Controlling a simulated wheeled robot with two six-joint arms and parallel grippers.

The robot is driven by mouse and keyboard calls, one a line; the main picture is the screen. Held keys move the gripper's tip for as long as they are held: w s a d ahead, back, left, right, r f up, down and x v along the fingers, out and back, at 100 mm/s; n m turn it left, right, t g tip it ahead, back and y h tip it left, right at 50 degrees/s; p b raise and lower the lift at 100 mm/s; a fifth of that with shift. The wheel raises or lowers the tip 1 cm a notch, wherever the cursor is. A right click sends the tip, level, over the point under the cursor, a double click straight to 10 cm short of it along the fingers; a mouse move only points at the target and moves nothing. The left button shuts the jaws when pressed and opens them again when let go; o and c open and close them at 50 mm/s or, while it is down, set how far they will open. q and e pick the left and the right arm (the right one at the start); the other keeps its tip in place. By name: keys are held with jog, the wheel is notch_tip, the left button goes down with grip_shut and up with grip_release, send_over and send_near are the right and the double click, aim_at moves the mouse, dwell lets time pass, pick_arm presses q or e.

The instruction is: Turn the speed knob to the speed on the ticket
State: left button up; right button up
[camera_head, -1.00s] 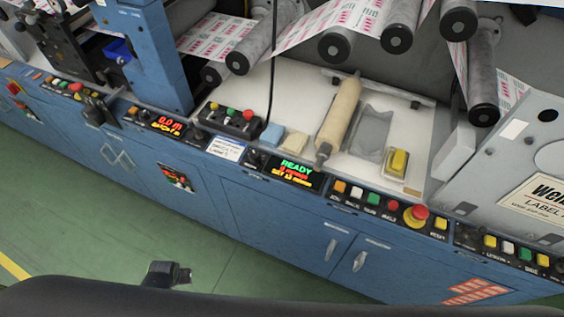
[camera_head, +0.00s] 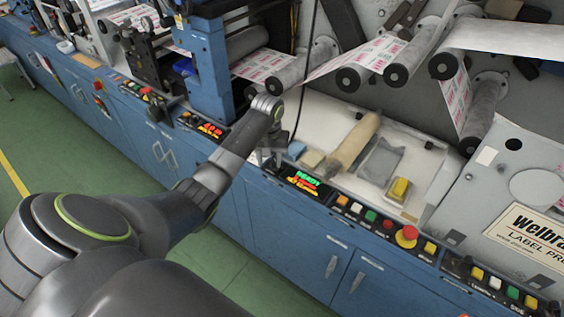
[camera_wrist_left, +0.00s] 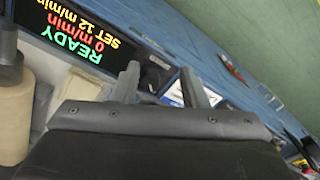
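The display (camera_head: 300,180) on the blue machine's front panel is lit; in the left wrist view (camera_wrist_left: 75,35) it reads READY, 0 m/min, SET 12 m/min. My left gripper (camera_head: 266,160) is over the panel, just left of the display. In the left wrist view its two fingers (camera_wrist_left: 162,76) are apart, with the panel strip beside the display between them. The speed knob is not clear there; the gripper hides that spot in the head view. Part of a white ticket (camera_wrist_left: 176,92) shows between the fingers, its writing unreadable. My right gripper is out of view.
A red mushroom button (camera_head: 409,232) and several coloured buttons line the panel to the right. A tan roll (camera_head: 354,143) and a yellow block (camera_head: 400,188) lie on the tray behind. The green floor in front is clear.

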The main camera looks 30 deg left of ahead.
pick_arm(q)
jog(key=w+a+r, duration=0.1)
jog(key=w+r, duration=0.2)
jog(key=r, duration=0.3)
jog(key=n, duration=0.1)
send_near(275, 162)
jog(key=f, duration=0.7)
jog(key=shift+w+a+f+p, duration=0.15)
jog(key=shift+w+p, duration=0.05)
jog(key=shift+p, duration=0.1)
jog(key=shift+f, duration=0.85)
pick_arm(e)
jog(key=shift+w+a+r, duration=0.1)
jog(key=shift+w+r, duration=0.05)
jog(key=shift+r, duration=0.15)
pick_arm(q)
jog(key=c, duration=0.7)
